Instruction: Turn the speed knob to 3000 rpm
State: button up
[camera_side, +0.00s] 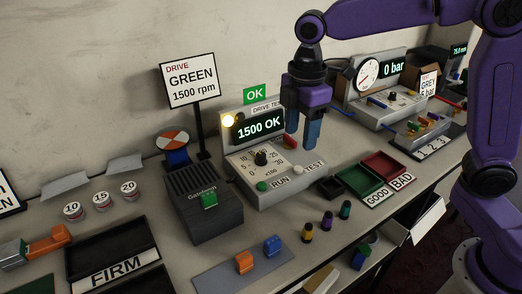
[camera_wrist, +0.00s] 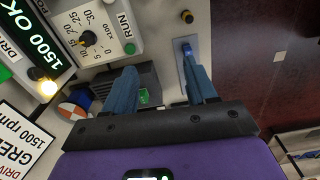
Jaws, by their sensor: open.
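The speed knob (camera_side: 261,158) is a small black knob on the white front panel of the drive tester (camera_side: 276,178), inside a dial marked in x100 steps up to 30. It also shows in the wrist view (camera_wrist: 83,42), at the upper left; its exact pointer angle is hard to read. The display (camera_side: 259,128) reads "1500 OK". My gripper (camera_side: 302,140) is open and empty, above and to the right of the knob in the side view, apart from it. In the wrist view the blue fingers (camera_wrist: 160,75) are spread, with the knob off to their left.
The dark motor box (camera_side: 203,212) stands left of the tester. GOOD (camera_side: 359,194) and BAD (camera_side: 405,175) trays lie right.

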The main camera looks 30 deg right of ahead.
jog(key=w+n, duration=0.2)
jog(key=w, duration=0.8)
jog(key=n, duration=0.2)
send_near(261, 154)
notch_tip(261, 154, down, 8)
jog(key=shift+w+a+f, duration=0.1)
jog(key=shift+f, duration=0.15)
grip_shut()
